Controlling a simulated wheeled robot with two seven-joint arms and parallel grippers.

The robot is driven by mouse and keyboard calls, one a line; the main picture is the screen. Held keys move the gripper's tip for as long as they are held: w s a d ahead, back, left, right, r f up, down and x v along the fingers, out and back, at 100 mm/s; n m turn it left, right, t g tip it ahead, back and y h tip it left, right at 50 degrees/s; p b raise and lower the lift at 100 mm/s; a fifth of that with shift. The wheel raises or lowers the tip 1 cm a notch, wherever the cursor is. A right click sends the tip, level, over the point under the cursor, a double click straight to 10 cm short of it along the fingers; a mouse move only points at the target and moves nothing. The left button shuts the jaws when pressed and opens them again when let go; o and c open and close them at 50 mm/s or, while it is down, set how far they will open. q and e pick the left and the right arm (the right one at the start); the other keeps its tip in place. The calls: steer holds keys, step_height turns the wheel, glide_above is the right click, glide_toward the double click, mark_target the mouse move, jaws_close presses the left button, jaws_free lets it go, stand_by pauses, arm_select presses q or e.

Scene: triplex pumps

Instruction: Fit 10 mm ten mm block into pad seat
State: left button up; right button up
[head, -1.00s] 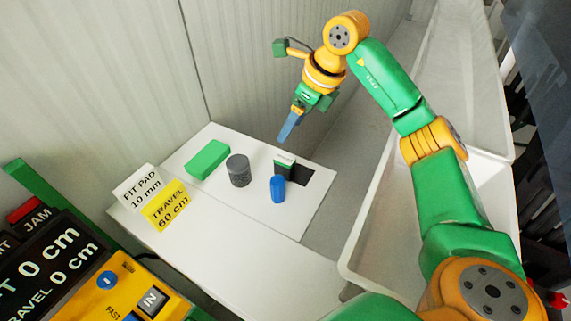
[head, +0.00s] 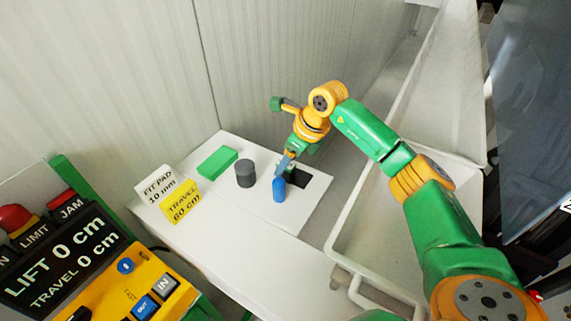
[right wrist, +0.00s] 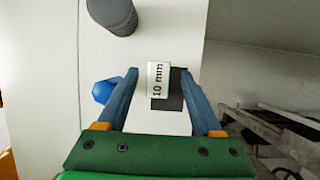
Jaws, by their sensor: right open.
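I cannot tell whether the opening is the pad seat. In the right wrist view the block lies between the tips of my open right gripper (right wrist: 158,74), with a gap on each side. In the head view my right gripper (head: 284,166) points down at the block's place and mostly hides it. My left gripper is out of view.
A blue piece (head: 279,190) stands close to the gripper. A grey cylinder (head: 245,173) and a green block (head: 217,162) are on the white board to the left.

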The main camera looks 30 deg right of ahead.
steer(key=shift+s, duration=0.15)
steer(key=shift+c, duration=1.1)
jaws_close()
